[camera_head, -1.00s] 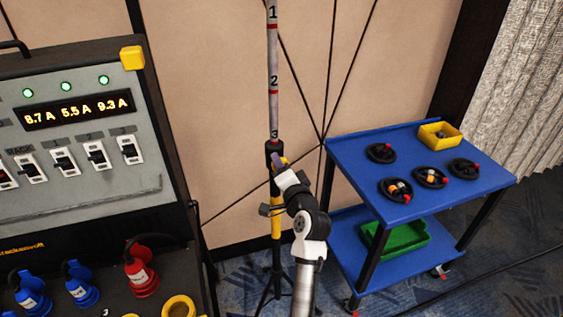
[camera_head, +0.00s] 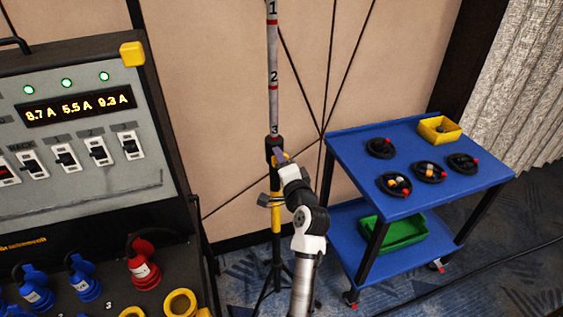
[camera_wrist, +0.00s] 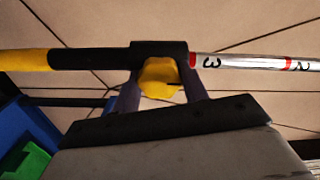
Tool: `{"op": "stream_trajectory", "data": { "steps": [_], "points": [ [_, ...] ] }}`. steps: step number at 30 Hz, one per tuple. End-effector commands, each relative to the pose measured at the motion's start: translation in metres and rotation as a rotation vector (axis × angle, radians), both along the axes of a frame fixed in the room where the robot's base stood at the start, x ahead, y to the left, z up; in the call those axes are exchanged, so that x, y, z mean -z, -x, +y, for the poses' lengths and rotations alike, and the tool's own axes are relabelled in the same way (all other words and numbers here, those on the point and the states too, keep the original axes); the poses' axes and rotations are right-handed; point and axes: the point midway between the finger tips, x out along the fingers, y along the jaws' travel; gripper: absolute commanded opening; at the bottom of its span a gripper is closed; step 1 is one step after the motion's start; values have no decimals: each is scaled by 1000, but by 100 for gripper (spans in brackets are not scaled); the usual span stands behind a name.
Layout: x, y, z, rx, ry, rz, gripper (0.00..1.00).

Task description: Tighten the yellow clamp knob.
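The yellow clamp knob (camera_wrist: 159,76) sits on the black collar (camera_wrist: 110,57) of an upright stand pole. In the wrist view the pole runs sideways. My gripper (camera_wrist: 162,80) has one finger on each side of the knob, and the knob fills the space between the fingertips. The fingers look shut on it. In the head view my gripper (camera_head: 281,158) reaches the pole just below mark 3, and the fingers mostly hide the knob. The upper tube (camera_head: 272,60) is pale with red bands and numbers; the lower tube (camera_head: 276,222) is yellow and black.
A blue cart (camera_head: 345,153) with coiled cables, a yellow bin (camera_head: 438,130) and a green tray (camera_head: 398,232) stands right of my arm. A control panel (camera_head: 90,175) with switches and plugs stands at left. The stand's legs (camera_head: 275,285) spread on the carpet.

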Motion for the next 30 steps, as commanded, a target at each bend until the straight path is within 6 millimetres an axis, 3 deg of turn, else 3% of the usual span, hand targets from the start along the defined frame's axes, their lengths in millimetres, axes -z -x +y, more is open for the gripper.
{"op": "stream_trajectory", "data": {
  "steps": [5, 16, 20, 30],
  "points": [
    [0, 0, 0, 0, 0, 1, 64],
    [2, 7, -3, 2, 2, -1, 64],
    [4, 26, -9, 2, 2, -1, 64],
    [4, 99, -33, 4, 2, -1, 64]
  ]
}}
